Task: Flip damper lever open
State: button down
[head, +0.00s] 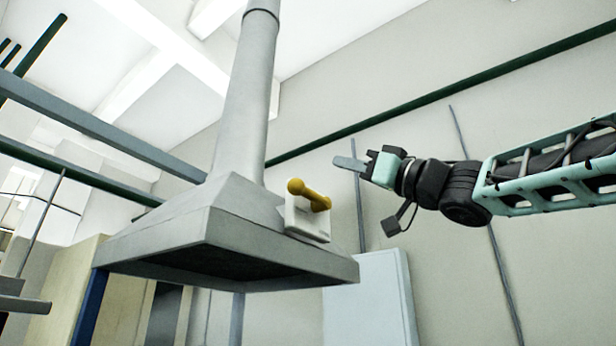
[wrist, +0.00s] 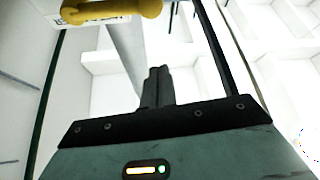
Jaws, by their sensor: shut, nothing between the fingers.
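The damper lever (head: 309,194) is a yellow bar with rounded ends on a white plate (head: 306,222), fixed to the right sloping face of a grey hood (head: 220,225). In the head view it slants down to the right. My gripper (head: 348,163) is shut and empty, above and to the right of the lever and apart from it in the picture. In the wrist view the yellow lever (wrist: 112,11) shows at the top left edge, partly cut off, and the shut fingers (wrist: 156,86) point upward below and right of it.
A grey duct (head: 250,95) rises from the hood toward the ceiling. A dark green rail (head: 450,92) runs along the wall behind my arm. A pale cabinet (head: 372,298) stands below right of the hood. The space around my gripper looks clear.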

aim_at(309, 196)
jog(key=shift+a+r, duration=0.1)
jog(key=p+x, duration=0.6)
jog(key=x, duration=0.4)
jog(key=shift+w+f, duration=0.3)
jog(key=shift+f, duration=0.75)
jog(key=shift+w+f, duration=0.25)
jog(key=shift+f, duration=0.75)
